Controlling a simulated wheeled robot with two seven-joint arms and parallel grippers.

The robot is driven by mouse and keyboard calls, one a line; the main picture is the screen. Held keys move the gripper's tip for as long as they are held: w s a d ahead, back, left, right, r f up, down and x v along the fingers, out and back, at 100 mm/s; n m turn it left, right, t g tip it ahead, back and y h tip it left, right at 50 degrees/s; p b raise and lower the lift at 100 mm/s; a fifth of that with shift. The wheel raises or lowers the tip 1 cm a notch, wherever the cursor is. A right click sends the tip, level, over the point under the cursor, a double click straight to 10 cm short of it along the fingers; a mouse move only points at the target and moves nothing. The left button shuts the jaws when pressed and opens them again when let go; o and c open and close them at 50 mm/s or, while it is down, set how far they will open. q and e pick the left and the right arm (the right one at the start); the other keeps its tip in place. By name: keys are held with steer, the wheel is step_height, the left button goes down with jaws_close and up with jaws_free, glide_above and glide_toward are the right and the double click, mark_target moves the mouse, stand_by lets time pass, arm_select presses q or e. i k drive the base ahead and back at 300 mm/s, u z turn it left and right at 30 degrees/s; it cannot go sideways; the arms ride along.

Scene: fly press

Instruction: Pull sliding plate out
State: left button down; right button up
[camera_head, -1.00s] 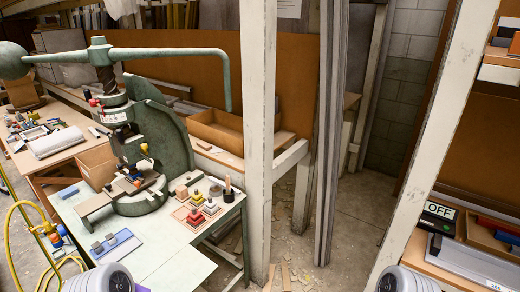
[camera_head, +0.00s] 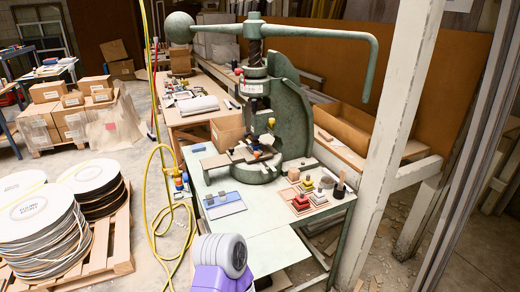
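The green fly press (camera_head: 292,115) stands on a pale work table (camera_head: 245,202) right of the picture's middle. Its long handle bar (camera_head: 320,32) has a ball at the left end and bends down at the right. A flat metal plate (camera_head: 217,161) sticks out to the left from the press bed, low under the ram; it looks like the sliding plate. A grey and purple rounded part of my own arm (camera_head: 222,262) shows at the bottom, apart from the table's things. Neither of my grippers is in view.
A blue tray (camera_head: 222,206) and several coloured blocks (camera_head: 318,192) lie on the table. A white post (camera_head: 395,140) rises at the right. A yellow hose (camera_head: 163,185) hangs at the left, near stacked discs (camera_head: 40,225) on a pallet. Floor between them is partly clear.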

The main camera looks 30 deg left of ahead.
mark_target(243, 154)
steer(key=u, duration=2.85)
steer(key=i, duration=3.8)
steer(key=z, duration=3.6)
steer(key=i, duration=0.4)
steer(key=u, duration=0.05)
